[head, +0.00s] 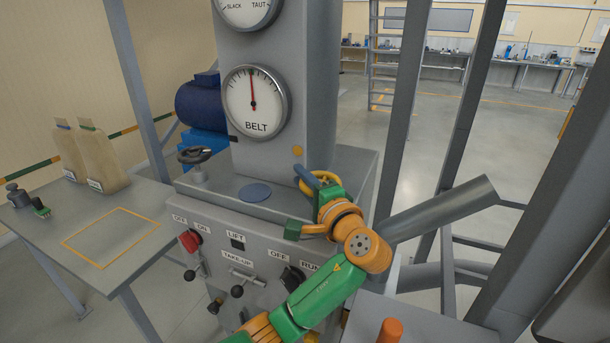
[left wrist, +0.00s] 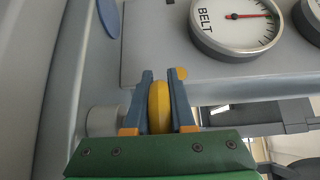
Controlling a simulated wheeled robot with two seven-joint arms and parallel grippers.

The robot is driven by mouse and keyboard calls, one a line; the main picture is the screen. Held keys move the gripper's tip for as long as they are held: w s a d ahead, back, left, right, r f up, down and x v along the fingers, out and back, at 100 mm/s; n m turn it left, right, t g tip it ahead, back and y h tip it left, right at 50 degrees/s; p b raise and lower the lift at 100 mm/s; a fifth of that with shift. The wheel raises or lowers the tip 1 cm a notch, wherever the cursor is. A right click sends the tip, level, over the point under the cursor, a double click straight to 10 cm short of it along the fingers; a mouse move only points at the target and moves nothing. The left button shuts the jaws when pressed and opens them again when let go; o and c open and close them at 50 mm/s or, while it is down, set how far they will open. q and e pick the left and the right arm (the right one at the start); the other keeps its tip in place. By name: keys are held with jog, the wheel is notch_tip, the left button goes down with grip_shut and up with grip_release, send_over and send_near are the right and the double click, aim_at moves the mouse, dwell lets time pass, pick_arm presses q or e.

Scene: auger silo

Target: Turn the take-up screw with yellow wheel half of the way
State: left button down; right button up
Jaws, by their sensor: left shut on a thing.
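The yellow wheel (head: 326,177) of the take-up screw sits on the right part of the grey machine's top, partly hidden by my gripper. In the left wrist view the wheel (left wrist: 159,105) stands edge-on between the two blue-and-orange fingers. My left gripper (head: 308,178) is shut on its rim; the fingers (left wrist: 162,98) lie on both sides of it. A grey shaft or hub (left wrist: 103,120) shows left of the wheel. The BELT dial (head: 254,104) has its red needle pointing about straight up. My right gripper is not in view.
A dark handwheel (head: 196,156) stands at the machine's left. The front panel (head: 225,245) carries labelled switches and levers. A side table (head: 75,230) holds paper bags (head: 100,160). A slanted grey tube (head: 440,208) and steel posts (head: 405,110) stand right of my arm.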

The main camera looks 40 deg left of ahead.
pick_arm(q)
jog(key=shift+s+n+g+y, duration=0.2)
jog(key=shift+n+g+y, duration=0.3)
jog(key=shift+g, duration=0.4)
jog(key=shift+r, duration=0.1)
jog(key=c, duration=1)
grip_release()
jog(key=shift+o, duration=1.2)
jog(key=shift+a, duration=0.1)
jog(key=b+v, duration=0.2)
jog(key=v, duration=0.5)
jog(key=shift+b, duration=0.4)
